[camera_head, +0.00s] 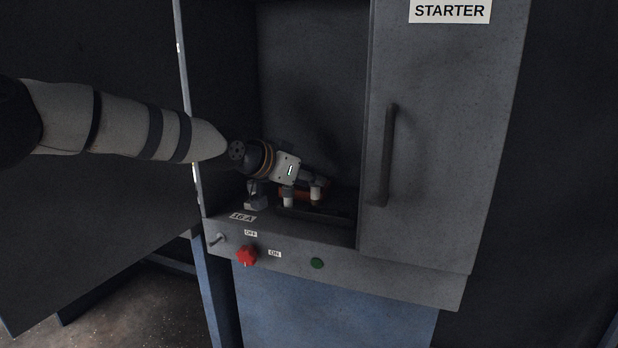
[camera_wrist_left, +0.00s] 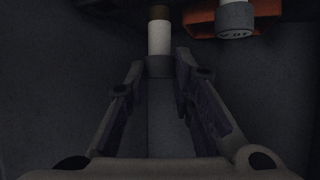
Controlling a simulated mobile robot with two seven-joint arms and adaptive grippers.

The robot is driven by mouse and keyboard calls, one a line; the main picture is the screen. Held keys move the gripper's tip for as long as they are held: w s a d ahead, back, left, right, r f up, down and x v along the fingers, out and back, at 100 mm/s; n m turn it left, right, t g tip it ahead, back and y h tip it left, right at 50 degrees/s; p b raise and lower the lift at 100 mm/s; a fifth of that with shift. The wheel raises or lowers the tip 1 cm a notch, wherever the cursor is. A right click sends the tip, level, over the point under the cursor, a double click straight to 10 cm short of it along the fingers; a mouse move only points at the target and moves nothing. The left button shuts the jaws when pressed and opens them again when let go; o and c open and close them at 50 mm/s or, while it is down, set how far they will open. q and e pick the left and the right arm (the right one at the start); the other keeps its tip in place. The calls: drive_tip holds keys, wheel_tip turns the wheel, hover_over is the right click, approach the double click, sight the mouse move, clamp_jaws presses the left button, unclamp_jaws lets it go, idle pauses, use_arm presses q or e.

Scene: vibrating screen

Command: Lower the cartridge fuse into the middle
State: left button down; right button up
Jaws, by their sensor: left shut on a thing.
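My left gripper (camera_head: 315,180) reaches into the open grey cabinet from the left, its fingers pointing right and slightly down. In the left wrist view its fingertips (camera_wrist_left: 162,68) are closed on the near, grey end of the cartridge fuse (camera_wrist_left: 158,38), a white cylinder with a brown far end. A second white cylinder (camera_wrist_left: 234,18) with dark lettering sits beside an orange-red piece (camera_wrist_left: 200,20) to the right. In the head view two small white cylinders show below the gripper, one left (camera_head: 288,197) and one right (camera_head: 316,193); I cannot tell which is held. The fuse's seat is hidden.
The cabinet door marked STARTER (camera_head: 445,150), with a dark handle (camera_head: 388,155), stands right of the opening. Below are a red knob (camera_head: 246,255), a green button (camera_head: 317,263) and a small lever (camera_head: 217,239). The cabinet's left edge (camera_head: 187,110) is close to my arm.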

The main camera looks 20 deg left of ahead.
sight(312, 192)
use_arm(q)
drive_tip(key=shift+f, duration=1.7)
drive_tip(key=c, duration=1.3)
unclamp_jaws()
drive_tip(key=v, duration=1.2)
